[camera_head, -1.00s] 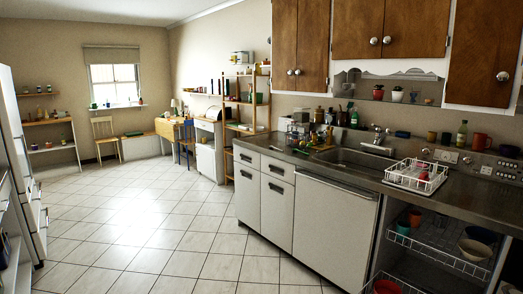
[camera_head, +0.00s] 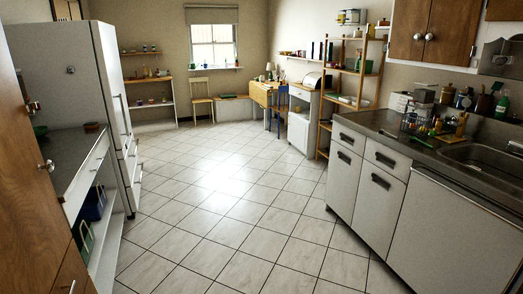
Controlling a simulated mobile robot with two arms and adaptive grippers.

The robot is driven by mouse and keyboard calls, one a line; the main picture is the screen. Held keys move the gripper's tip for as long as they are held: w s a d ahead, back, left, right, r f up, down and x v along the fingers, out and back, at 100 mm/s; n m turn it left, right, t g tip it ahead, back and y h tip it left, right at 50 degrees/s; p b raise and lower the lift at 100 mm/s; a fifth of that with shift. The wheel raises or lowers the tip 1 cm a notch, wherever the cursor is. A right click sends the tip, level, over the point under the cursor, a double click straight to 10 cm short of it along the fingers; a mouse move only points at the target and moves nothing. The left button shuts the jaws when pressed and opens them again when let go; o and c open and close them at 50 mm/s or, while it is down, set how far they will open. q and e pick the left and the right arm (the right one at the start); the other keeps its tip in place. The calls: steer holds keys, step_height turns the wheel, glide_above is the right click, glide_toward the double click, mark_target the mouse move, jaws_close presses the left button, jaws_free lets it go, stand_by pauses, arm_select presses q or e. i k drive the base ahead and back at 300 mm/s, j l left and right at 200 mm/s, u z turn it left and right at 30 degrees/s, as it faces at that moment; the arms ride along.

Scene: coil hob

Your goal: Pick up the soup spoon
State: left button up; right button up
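I cannot make out a soup spoon in this view. Small items stand on the steel counter (camera_head: 374,122) at the right, among them a wire holder (camera_head: 414,122) with coloured things in it. They are too small to tell whether a spoon is among them. Neither of my grippers is in view.
A wide tiled floor (camera_head: 225,215) lies clear ahead. White cabinets (camera_head: 364,178) and a sink (camera_head: 482,158) line the right. A white fridge (camera_head: 75,75), a side counter (camera_head: 68,165) and a wooden door (camera_head: 30,190) stand at the left. Wooden shelves (camera_head: 352,85) and a yellow table (camera_head: 264,96) are farther back.

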mark_target(380, 130)
steer(key=i+j, duration=0.15)
steer(key=i, duration=0.45)
steer(key=i+j, duration=0.1)
steer(key=i, duration=0.55)
steer(key=i+j, duration=0.15)
steer(key=i, duration=0.45)
steer(key=i+l+z, duration=0.25)
steer(key=i+z, duration=0.15)
steer(key=i, duration=0.3)
steer(key=i+z, duration=0.45)
steer(key=i, duration=0.3)
steer(key=i+j+z, duration=0.25)
steer(key=i+z, duration=0.15)
steer(key=i, duration=0.3)
